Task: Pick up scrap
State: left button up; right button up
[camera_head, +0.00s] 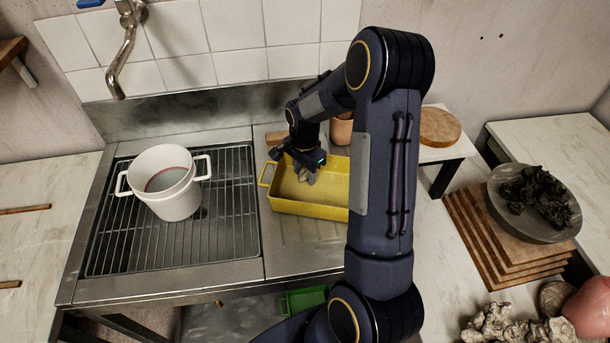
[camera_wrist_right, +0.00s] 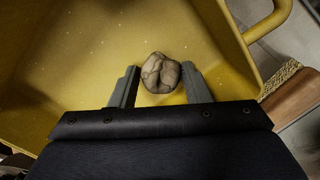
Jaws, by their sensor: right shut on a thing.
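The scrap (camera_wrist_right: 160,73) is a small greyish-brown lump with dark creases. My right gripper (camera_wrist_right: 160,82) is shut on it, one finger at each side, inside or just above the yellow tray (camera_wrist_right: 60,60). In the head view, the right gripper (camera_head: 303,172) reaches down at the back of the yellow tray (camera_head: 300,209), with the greyish scrap (camera_head: 306,177) at its fingertips. I cannot tell whether the scrap touches the tray floor. My right arm hides the tray's right end. My left gripper is not in view.
A white two-handled pot (camera_head: 170,200) stands on the sink's wire rack (camera_head: 130,245). A brown pot (camera_head: 341,130) stands behind the tray. At right, a grey bowl (camera_head: 495,217) of dark pieces rests on stacked boards (camera_head: 475,245). A green container (camera_head: 303,300) is below the counter.

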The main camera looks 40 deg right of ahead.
aim_at(304, 171)
jog(key=shift+r, duration=0.45)
notch_tip(304, 171, up, 2)
jog(key=shift+w+r, duration=0.1)
jog(key=shift+r, duration=0.1)
jog(key=shift+c, duration=0.7)
jog(key=s+a+r+b, duration=0.2)
jog(key=s+a+r, duration=0.7)
jog(key=a, duration=0.1)
jog(key=shift+a+r+b, duration=0.3)
jog(key=shift+a+r, duration=0.05)
jog(key=shift+a, duration=0.05)
jog(key=shift+s, duration=0.1)
